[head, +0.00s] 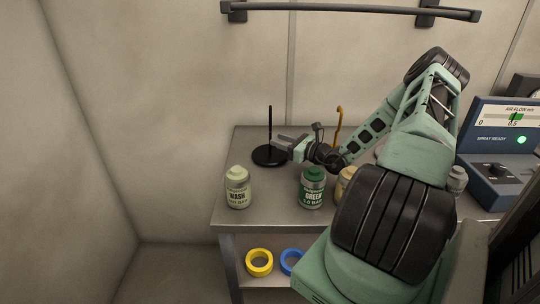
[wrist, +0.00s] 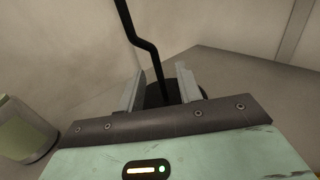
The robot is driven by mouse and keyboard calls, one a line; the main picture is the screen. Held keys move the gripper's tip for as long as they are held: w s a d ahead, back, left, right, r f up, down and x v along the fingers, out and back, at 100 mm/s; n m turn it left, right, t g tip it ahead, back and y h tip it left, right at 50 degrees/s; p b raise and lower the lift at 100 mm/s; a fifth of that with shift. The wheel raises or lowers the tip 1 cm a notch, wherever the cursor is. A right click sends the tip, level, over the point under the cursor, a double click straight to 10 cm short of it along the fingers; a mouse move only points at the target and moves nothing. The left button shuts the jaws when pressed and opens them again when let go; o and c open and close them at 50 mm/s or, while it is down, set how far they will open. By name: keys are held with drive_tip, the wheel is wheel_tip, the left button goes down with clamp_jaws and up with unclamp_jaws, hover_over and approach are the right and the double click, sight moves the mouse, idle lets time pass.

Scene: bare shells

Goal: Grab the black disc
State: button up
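The black disc (head: 265,157) lies flat near the back left of the grey table, with a thin black upright rod (head: 270,122) rising from it. My gripper (head: 280,142) reaches in from the right, its fingertips by the disc's right side. In the wrist view my gripper (wrist: 162,76) is open, with a clear gap between its two grey fingers. The disc (wrist: 155,97) shows dark between and beyond them, partly hidden by the gripper body. The bent black rod (wrist: 150,45) passes up through the gap; I cannot tell whether a finger touches it.
An ochre hooked rod (head: 338,125) stands behind my wrist. A blue instrument (head: 500,145) is at right. Yellow (head: 259,263) and blue (head: 290,261) rings lie below.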

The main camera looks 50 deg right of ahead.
drive_tip(key=w, duration=0.2)
drive_tip(key=w+p, duration=0.1)
drive_tip(key=w, duration=0.1)
drive_tip(key=w+a+p, duration=0.1)
drive_tip(key=w, duration=0.1)
drive_tip(key=shift+a, duration=0.1)
clamp_jaws()
